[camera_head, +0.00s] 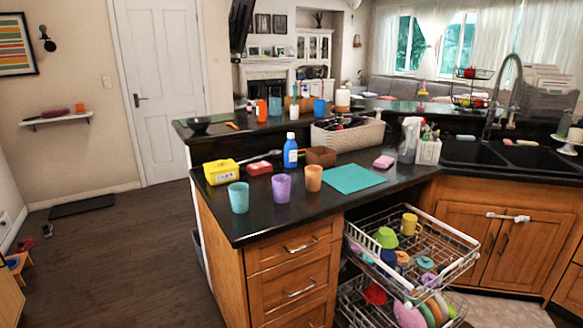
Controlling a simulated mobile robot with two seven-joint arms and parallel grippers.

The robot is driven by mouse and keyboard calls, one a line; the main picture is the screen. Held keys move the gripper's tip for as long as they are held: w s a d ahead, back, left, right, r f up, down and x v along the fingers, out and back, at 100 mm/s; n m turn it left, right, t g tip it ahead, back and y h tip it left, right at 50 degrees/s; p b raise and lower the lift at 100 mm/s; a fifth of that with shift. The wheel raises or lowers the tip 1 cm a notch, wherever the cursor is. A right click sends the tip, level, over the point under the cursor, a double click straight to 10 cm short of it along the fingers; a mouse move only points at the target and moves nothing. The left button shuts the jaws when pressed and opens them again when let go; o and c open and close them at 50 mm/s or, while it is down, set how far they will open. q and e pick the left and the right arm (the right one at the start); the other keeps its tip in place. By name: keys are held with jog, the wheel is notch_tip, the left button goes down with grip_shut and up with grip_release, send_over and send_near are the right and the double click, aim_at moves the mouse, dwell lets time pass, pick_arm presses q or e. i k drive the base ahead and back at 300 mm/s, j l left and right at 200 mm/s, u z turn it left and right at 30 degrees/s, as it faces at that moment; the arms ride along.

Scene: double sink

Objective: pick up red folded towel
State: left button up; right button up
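A small red block-like item (259,168), which looks like the red folded towel, lies flat on the black countertop (330,213). It sits between a yellow tub on its left and a blue bottle on its right. It is too small to make out the folds. Neither of my grippers shows in the head view.
Near it stand the yellow tub (221,172), blue bottle (290,151), brown box (321,156) and teal, purple and orange cups (238,197). A teal mat (352,179) and pink item (384,162) lie right. An open dish rack (412,246) juts out below.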

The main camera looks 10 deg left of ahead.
aim_at(264, 166)
jog(key=i+j+z, duration=0.15)
jog(key=j+z, duration=0.15)
jog(key=j, duration=0.25)
jog(key=i+j+z, duration=0.15)
jog(key=j, duration=0.15)
jog(key=i+j+z, duration=0.1)
jog(key=j, duration=0.35)
jog(key=i+j+z, duration=0.1)
jog(key=j, duration=0.35)
jog(key=i+j, duration=0.1)
jog(key=j, duration=0.5)
jog(key=i+j, duration=0.15)
jog(key=j, duration=0.5)
jog(key=i+j+z, duration=0.1)
jog(key=j, duration=0.5)
jog(key=i+j, duration=0.1)
jog(key=j, duration=0.5)
jog(key=i+j, duration=0.1)
jog(key=j, duration=0.55)
jog(key=i+j, duration=0.1)
jog(key=j, duration=0.5)
jog(key=z, duration=0.05)
